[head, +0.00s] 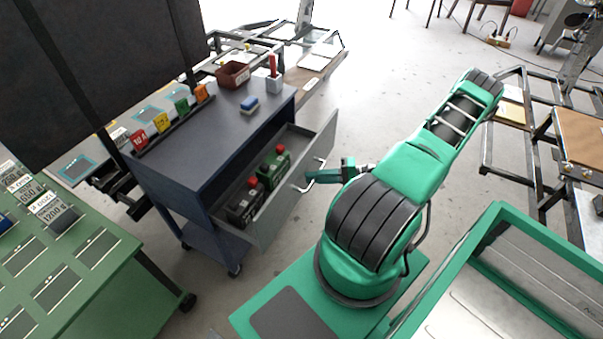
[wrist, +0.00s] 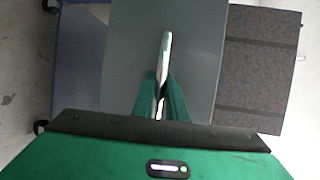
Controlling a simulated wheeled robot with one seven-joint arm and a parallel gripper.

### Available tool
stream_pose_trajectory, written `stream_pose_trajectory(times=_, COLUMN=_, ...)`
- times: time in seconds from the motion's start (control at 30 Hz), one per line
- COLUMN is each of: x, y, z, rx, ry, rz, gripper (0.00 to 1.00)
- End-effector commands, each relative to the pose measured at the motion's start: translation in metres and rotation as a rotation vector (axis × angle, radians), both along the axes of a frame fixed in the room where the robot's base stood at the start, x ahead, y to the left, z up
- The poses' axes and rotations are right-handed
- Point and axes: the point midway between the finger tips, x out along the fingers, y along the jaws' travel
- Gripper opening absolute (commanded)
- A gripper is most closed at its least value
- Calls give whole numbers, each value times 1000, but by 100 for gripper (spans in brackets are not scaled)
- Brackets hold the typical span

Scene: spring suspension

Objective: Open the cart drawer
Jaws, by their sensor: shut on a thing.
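The dark blue cart (head: 205,140) stands left of my arm in the head view. Its grey drawer (head: 284,205) is pulled out toward my arm, and its inside shows. A green item (head: 276,164) and a dark item (head: 240,208), each with a red top, are in it. A light metal bar handle (head: 318,165) is on the drawer front. My gripper (head: 309,178) is at the handle. In the wrist view, my gripper's green fingers (wrist: 160,98) are shut on the handle (wrist: 165,48), one on each side, against the grey drawer front (wrist: 200,50).
On the cart top are colored tags (head: 161,122), a blue sponge-like block (head: 249,103), a brown box (head: 232,75) and a red-handled tool (head: 273,68). A green table (head: 95,285) stands at the lower left. Open floor (head: 390,80) lies beyond the drawer.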

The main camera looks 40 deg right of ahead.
Motion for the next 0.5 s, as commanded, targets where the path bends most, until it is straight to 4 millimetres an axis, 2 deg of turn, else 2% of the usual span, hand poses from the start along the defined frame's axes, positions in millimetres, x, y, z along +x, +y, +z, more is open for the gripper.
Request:
stream_pose_trajectory(times=0.2, x=-12, y=-5, z=-2, rx=-1, ry=4, rz=-1, gripper=0)
stream_pose_trajectory(times=0.5, x=-13, y=-5, z=-2, rx=-2, ry=5, rz=0, gripper=0)
